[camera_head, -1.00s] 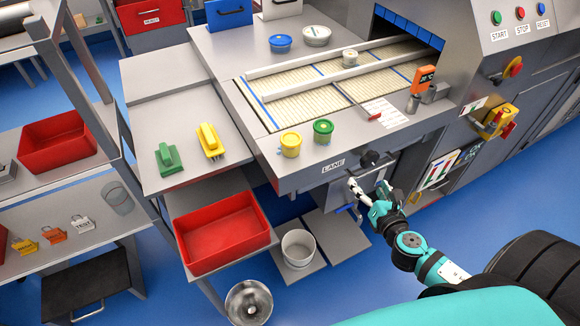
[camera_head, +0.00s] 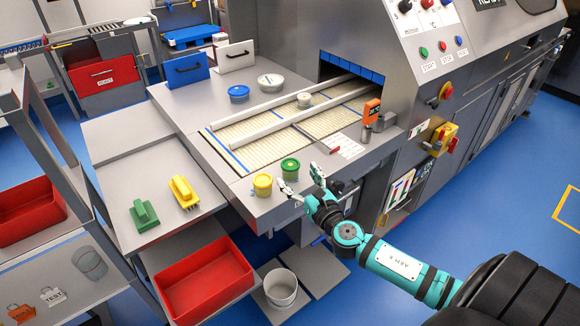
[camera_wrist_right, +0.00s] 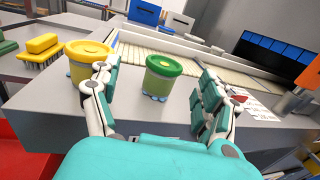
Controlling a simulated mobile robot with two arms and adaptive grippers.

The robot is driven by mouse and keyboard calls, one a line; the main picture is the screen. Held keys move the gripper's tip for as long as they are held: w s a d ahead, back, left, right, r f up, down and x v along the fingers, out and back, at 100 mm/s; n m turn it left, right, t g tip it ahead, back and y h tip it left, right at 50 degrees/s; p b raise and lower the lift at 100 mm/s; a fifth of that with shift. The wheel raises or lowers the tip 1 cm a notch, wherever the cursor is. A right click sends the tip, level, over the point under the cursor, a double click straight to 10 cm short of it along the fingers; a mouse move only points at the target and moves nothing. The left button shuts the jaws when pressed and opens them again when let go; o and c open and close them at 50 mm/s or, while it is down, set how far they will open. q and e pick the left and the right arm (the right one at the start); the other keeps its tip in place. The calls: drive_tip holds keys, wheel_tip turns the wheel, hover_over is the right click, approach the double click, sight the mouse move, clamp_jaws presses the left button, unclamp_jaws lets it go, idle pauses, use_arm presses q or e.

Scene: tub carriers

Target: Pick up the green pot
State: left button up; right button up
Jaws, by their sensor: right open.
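The green pot (camera_head: 290,169) stands upright near the front edge of the machine's counter, right of a yellow pot (camera_head: 262,184). My right gripper (camera_head: 300,177) is open at the counter's front edge, close to the green pot. In the right wrist view the green pot (camera_wrist_right: 163,76) shows between the two spread fingers of my right gripper (camera_wrist_right: 158,92), a little beyond them. The yellow pot (camera_wrist_right: 88,62) is just outside the left finger, which overlaps it in the picture. My left gripper is not in view.
A conveyor bed (camera_head: 250,143) with white rails lies behind the pots, with a white tub (camera_head: 304,99) on it. An orange display post (camera_head: 371,111) stands right. A green brush (camera_head: 144,214) and yellow brush (camera_head: 183,192) lie on the left shelf. A red bin (camera_head: 202,283) sits below.

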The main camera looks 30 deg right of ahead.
sight(295, 170)
drive_tip(key=shift+w+d, duration=0.1)
drive_tip(key=shift+w, duration=0.55)
drive_tip(key=w, duration=0.2)
drive_tip(key=w+d+p, duration=0.1)
drive_tip(key=w, duration=0.1)
drive_tip(key=shift+w, duration=0.1)
drive_tip(key=shift+w+f, duration=0.1)
drive_tip(key=shift+w, duration=0.35)
drive_tip(key=shift+s+d, duration=0.1)
drive_tip(key=shift+c, duration=1.1)
drive_tip(key=c, duration=1.1)
